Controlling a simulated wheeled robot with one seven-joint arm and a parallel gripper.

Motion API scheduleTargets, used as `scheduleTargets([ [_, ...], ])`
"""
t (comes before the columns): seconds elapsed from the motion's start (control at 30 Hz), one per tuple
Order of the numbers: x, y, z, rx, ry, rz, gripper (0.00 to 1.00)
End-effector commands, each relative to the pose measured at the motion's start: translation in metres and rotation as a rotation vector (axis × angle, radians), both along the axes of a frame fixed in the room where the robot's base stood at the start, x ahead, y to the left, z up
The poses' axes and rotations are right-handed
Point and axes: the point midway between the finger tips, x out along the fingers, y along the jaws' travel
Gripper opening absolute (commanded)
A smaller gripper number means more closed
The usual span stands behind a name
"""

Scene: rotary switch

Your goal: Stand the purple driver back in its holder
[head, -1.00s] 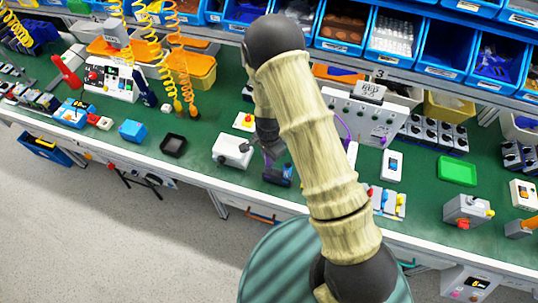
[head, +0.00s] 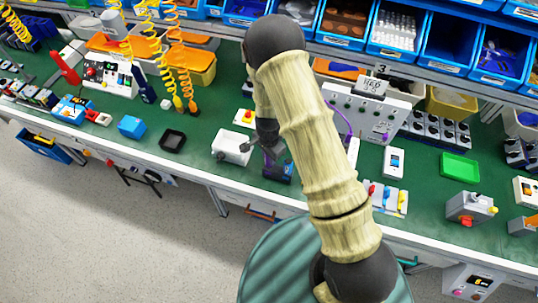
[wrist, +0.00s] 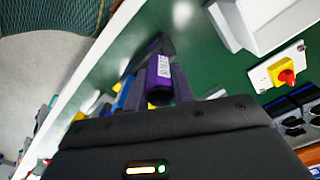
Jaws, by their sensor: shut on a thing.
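The purple driver shows in the wrist view (wrist: 160,78) as a purple cylinder with a white label and a dark round end, between the fingers of my gripper (wrist: 158,88). My gripper is shut on it. In the head view, my gripper (head: 273,152) is low over the front of the bench, and a purple and blue piece (head: 283,172) shows beneath it, partly hidden by my arm. I cannot pick out the driver's holder for certain, nor tell whether the driver touches anything below.
A white box (head: 232,147) stands close to the left of my gripper. A grey panel (head: 368,112) and a white switch (head: 393,161) stand to the right. A black tray (head: 172,140) is farther left. Blue bins (head: 395,42) line the back. Green bench top shows between things.

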Motion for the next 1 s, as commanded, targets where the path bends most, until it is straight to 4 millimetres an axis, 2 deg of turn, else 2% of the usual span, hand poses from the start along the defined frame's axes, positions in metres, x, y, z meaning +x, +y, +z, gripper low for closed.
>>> scheduleTargets([
  [0.6, 0.000, 0.000, -0.016, 0.000, 0.000, 0.000, 0.00],
  [0.63, 0.000, 0.000, -0.015, 0.001, -0.001, 0.000, 0.27],
  [0.73, 0.000, 0.000, -0.015, 0.001, -0.001, 0.000, 0.46],
  [0.77, 0.000, 0.000, -0.015, 0.000, 0.000, 0.000, 0.50],
  [1.0, 0.000, 0.000, -0.015, 0.000, 0.000, 0.000, 0.50],
])
